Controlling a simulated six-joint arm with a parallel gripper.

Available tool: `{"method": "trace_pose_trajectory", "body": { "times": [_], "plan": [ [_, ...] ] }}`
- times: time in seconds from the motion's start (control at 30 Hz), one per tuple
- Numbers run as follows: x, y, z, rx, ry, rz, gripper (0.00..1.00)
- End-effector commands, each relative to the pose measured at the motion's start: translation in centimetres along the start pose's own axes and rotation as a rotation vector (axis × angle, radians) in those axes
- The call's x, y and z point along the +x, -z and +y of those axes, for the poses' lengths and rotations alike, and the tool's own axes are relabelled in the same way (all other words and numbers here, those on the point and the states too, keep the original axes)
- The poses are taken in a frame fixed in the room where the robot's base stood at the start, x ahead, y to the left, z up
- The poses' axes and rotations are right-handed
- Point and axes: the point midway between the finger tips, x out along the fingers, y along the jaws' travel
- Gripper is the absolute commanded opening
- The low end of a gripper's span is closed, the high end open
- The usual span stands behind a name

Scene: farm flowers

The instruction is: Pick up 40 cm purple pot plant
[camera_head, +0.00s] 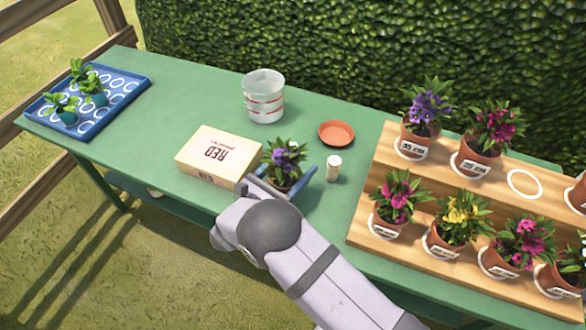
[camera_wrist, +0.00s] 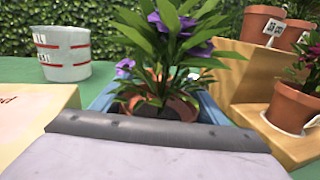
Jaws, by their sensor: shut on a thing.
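A purple-flowered pot plant (camera_head: 284,164) stands upright in the middle of the green table, between the blue fingers of my gripper (camera_head: 286,184). In the wrist view the same purple pot plant (camera_wrist: 165,62) fills the centre, its terracotta rim between the blue fingers (camera_wrist: 160,105). My gripper is shut on its pot. The lower pot is mostly hidden by my wrist, so I cannot tell whether it touches the table. No label on this pot is readable. Another purple plant (camera_head: 425,108) stands on the upper step of the wooden stand, in a labelled pot.
A wooden box marked RED (camera_head: 212,152) is close left. A small white jar (camera_head: 333,168) is close right. Clear buckets (camera_head: 263,98) and a terracotta saucer (camera_head: 336,133) stand behind. The stepped wooden stand (camera_head: 372,192) holds several plants. A blue tray (camera_head: 100,118) is far left.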

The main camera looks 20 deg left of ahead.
Motion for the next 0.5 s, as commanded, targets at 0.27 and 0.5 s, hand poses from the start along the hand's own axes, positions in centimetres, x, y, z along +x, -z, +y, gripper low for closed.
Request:
{"method": "trace_pose_trajectory", "body": {
  "times": [0.27,0.5],
  "plan": [
    [0.0,-3.8,0.0,0.005,0.000,-0.003,0.31],
    [0.0,-7.3,0.0,0.005,0.001,-0.003,0.31]
  ]
}}
